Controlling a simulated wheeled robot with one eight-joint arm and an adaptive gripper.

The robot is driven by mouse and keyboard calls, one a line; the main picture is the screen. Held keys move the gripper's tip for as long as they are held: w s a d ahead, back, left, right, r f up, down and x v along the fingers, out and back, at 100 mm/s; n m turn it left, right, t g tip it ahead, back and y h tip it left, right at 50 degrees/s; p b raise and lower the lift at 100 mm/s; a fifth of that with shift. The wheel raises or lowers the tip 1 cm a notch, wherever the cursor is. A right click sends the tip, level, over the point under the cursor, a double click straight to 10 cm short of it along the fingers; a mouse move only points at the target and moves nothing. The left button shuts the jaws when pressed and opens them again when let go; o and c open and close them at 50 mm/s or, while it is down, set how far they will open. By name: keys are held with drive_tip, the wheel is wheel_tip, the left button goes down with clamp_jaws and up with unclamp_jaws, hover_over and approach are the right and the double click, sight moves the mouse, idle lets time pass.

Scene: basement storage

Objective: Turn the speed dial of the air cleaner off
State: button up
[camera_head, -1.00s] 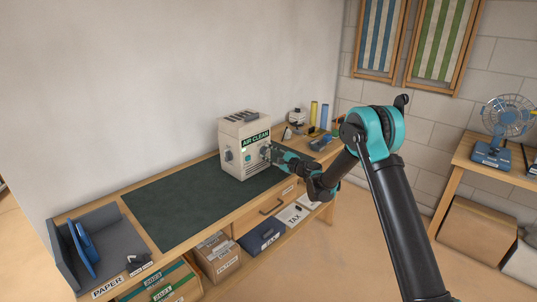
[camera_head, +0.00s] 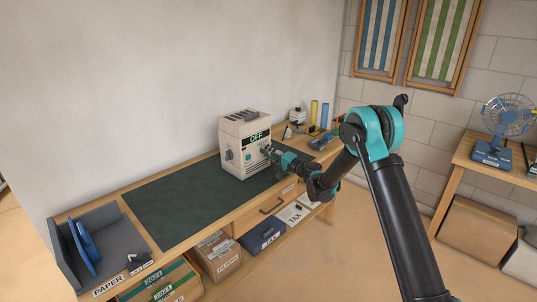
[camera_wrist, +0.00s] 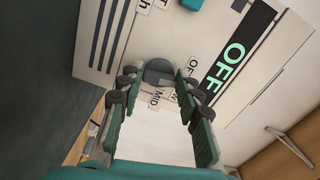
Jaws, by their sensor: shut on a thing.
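The air cleaner (camera_head: 240,165) is a cream box on the dark green mat of the workbench. Its black display (camera_head: 257,137) reads OFF in green, and this also shows in the wrist view (camera_wrist: 232,58). The grey round speed dial (camera_wrist: 158,71) is on its front face, with small labels around it, among them OFF and MID, partly covered. My gripper (camera_wrist: 158,82) is shut on the dial, one finger on each side. In the head view my gripper (camera_head: 274,154) meets the front face from the right, and the dial is mostly hidden there.
The green mat (camera_head: 180,200) is clear left of the air cleaner. A grey paper tray (camera_head: 110,240) stands at the bench's left end. Small items and yellow and blue cylinders (camera_head: 314,110) stand behind on the right. Boxes (camera_head: 217,255) fill the shelf below.

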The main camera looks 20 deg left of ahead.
drive_tip(key=shift+f+n, duration=0.15)
drive_tip(key=shift+n, duration=1.55)
drive_tip(key=o, duration=1.2)
drive_tip(key=shift+c, duration=0.2)
drive_tip(key=v, duration=1.2)
